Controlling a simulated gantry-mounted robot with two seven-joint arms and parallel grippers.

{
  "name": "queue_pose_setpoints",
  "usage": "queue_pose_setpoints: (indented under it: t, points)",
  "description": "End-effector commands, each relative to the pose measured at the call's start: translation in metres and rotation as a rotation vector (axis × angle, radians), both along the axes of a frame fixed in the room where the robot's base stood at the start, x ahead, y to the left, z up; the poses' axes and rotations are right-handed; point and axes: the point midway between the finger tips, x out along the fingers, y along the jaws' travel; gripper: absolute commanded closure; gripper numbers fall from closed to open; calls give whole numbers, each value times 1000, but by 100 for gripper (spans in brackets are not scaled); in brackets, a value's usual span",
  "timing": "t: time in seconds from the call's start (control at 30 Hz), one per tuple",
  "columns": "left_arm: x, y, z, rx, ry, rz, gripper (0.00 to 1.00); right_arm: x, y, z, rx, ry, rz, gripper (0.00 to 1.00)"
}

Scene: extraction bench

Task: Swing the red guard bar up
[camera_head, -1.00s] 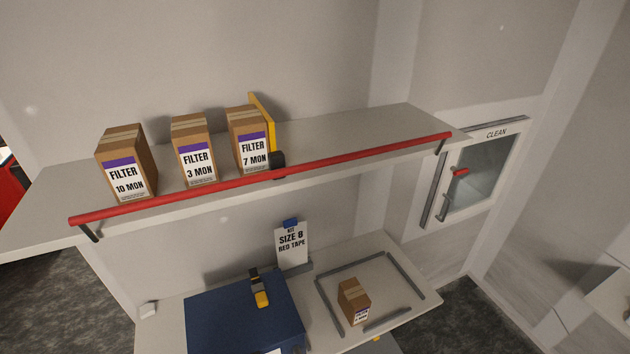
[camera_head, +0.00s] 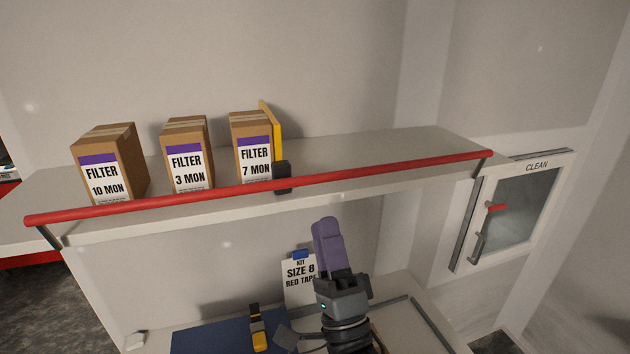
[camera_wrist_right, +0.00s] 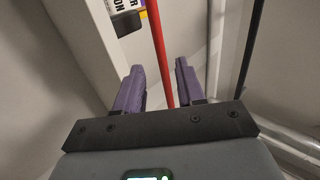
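The red guard bar (camera_head: 360,174) runs along the front edge of the upper shelf, lowered across the fronts of the filter boxes. Short dark arms hold it at both ends, and a black block (camera_head: 282,177) sits on it near the middle. My right gripper (camera_head: 325,222), with purple fingers, points up below the bar, right of the block. In the right wrist view its fingers (camera_wrist_right: 159,68) are apart and empty. The red bar (camera_wrist_right: 158,40) shows ahead, in line with the gap between them. My left gripper is not in view.
Filter boxes labelled 10 MON (camera_head: 110,165), 3 MON (camera_head: 187,155) and 7 MON (camera_head: 252,148) stand behind the bar beside a yellow divider (camera_head: 272,130). The shelf's right part is clear.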

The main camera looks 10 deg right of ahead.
Motion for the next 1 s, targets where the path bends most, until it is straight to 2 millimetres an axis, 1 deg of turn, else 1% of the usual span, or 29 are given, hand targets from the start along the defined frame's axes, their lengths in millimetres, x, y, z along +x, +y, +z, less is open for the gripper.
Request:
queue_pose_setpoints:
  t: [0.03, 0.2, 0.4, 0.5, 0.7, 1.0]
  points:
    - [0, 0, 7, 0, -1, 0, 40, 5, 1, 10, 0, -1, 0, 62]
    - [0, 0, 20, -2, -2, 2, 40, 24, 3, 31, -1, 0, -1, 62]
    - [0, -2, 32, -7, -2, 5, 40, 45, 5, 52, -1, 0, -1, 62]
    - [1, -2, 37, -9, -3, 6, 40, 52, 6, 59, 0, 1, -1, 62]
    - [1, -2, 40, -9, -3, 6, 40, 61, 7, 66, 1, 1, -1, 62]
    - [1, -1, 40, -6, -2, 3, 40, 62, 8, 67, 0, 2, -1, 62]
